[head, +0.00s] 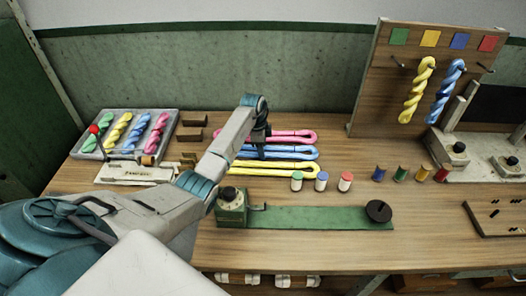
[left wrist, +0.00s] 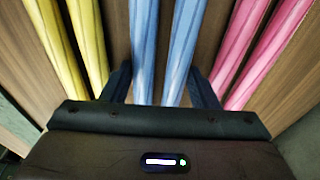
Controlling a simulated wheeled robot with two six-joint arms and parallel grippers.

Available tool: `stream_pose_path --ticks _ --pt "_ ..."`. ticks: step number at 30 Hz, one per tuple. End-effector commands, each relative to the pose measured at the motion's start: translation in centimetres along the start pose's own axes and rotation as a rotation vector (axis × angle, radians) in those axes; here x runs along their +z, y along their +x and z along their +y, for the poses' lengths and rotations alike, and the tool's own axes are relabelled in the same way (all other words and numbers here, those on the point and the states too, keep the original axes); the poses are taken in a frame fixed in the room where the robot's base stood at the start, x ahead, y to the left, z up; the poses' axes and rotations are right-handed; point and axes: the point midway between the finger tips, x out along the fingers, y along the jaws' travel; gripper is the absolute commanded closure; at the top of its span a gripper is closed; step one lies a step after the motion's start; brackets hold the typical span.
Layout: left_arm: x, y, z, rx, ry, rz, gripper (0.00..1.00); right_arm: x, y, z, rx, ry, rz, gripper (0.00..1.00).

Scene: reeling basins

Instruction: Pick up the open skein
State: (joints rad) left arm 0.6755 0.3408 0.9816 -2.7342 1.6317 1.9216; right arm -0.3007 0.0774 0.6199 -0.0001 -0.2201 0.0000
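Three open skeins lie flat side by side on the wooden table: pink (head: 294,136) at the back, blue (head: 300,153) in the middle and yellow (head: 285,169) in front. My left gripper (head: 261,153) points down over the blue skein near its left part. In the left wrist view, the gripper (left wrist: 162,85) is open, one finger on each side of the two strands of the blue skein (left wrist: 163,45). The yellow skein (left wrist: 72,45) is left of the fingers and the pink skein (left wrist: 262,45) right. I cannot tell whether the fingers touch the blue strands. My right gripper is not in view.
A grey tray (head: 172,124) holds several twisted skeins at the left. A board (head: 385,80) with hanging yellow and blue twisted skeins stands at the back right. A green device (head: 310,217) lies in front.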

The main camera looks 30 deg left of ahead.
Motion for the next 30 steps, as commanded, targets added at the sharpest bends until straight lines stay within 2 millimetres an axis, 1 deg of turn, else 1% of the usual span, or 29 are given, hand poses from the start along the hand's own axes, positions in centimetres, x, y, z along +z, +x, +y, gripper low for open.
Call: stream_pose_path --ticks 1,2,3,10,13,17,24,27,30 --pt "0.0 0.0 0.0 -0.001 0.0 0.0 0.61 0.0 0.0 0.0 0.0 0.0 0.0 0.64" --pt "0.0 0.0 0.0 -0.001 0.0 0.0 0.67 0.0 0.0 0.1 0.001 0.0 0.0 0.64" --pt "0.0 0.0 0.0 -0.001 0.0 0.0 0.7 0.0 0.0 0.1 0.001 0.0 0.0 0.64" --pt "0.0 -0.2 -0.1 -0.001 0.0 0.0 0.7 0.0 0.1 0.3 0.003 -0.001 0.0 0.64" --pt "-0.1 -0.9 -0.1 -0.004 0.001 0.001 0.7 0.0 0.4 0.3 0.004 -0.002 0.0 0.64" --pt "-0.5 -3.1 -0.1 -0.006 0.002 0.001 0.7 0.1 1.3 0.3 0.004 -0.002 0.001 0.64" --pt "-1.1 -7.8 -0.1 -0.006 0.001 0.001 0.7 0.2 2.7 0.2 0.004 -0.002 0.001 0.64" --pt "-1.3 -9.0 -0.1 -0.003 0.0 0.0 0.7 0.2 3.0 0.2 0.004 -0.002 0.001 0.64" --pt "-1.4 -9.7 -0.1 -0.002 0.0 0.0 0.7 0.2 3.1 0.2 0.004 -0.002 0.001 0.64"
